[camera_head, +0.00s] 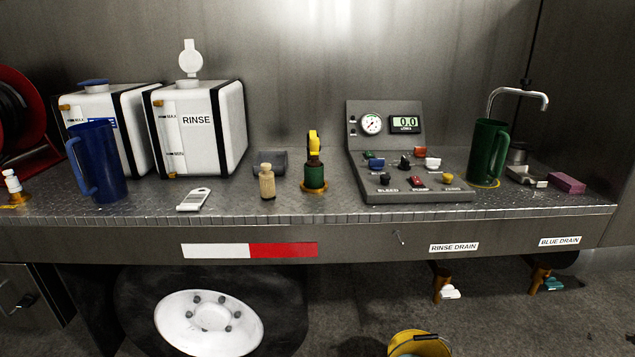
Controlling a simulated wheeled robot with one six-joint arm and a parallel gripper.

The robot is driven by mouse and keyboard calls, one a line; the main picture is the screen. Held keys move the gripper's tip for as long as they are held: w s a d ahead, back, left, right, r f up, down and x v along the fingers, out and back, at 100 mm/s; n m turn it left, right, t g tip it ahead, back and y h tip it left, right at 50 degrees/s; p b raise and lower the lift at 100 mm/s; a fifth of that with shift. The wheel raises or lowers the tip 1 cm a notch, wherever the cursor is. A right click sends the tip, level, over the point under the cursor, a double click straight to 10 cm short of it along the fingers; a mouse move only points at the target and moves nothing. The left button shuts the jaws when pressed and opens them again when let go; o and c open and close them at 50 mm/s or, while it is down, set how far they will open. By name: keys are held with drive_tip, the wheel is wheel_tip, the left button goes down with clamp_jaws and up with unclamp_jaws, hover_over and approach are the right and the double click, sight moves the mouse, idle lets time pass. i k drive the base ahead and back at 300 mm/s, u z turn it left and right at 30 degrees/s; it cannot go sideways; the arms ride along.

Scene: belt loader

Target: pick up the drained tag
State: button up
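A flat white tag-like piece (194,199) lies on the metal deck, in front of the tank marked RINSE. It has a rounded upper end with a dark mark, and any lettering on it is too small to read. It is the only thing in view that looks like the drained tag. It lies flat, clear of the things around it. My gripper is not in view.
A blue jug (97,162) stands left of the tag, and the RINSE tank (197,128) stands behind it. A tan bottle (267,182) and a yellow-topped green fitting (314,165) stand to its right. The control panel (416,190) is farther right. A yellow bucket (418,343) is below.

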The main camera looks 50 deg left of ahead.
sight(196, 198)
drive_tip(key=u, duration=2.55)
